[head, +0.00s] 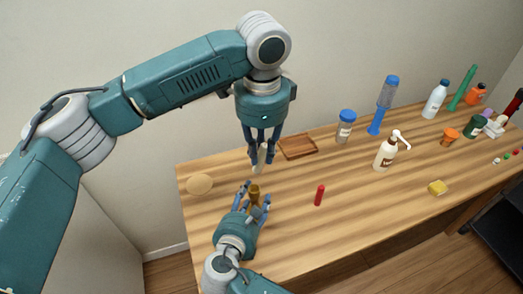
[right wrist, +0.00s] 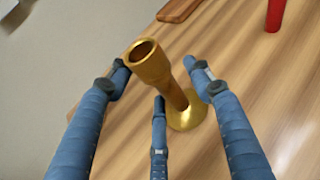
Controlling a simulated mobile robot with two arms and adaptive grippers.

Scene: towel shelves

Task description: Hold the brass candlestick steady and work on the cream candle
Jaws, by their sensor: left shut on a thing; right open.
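The brass candlestick (head: 255,197) stands upright on the wooden table. In the right wrist view the candlestick (right wrist: 151,66) shows its round base and an open, empty cup. My right gripper (head: 253,191) is open, with its fingers spread around the candlestick; in the right wrist view its fingers (right wrist: 157,78) show gaps to the brass. My left gripper (head: 262,148) points down and is shut on the cream candle (head: 262,158). In the head view the candle appears just above the candlestick, partly hidden by the fingers. The candle does not show in the right wrist view.
A red cylinder (head: 319,195) stands right of the candlestick. A brown wooden tray (head: 299,146) lies behind, and a round tan disc (head: 199,184) lies to the left.

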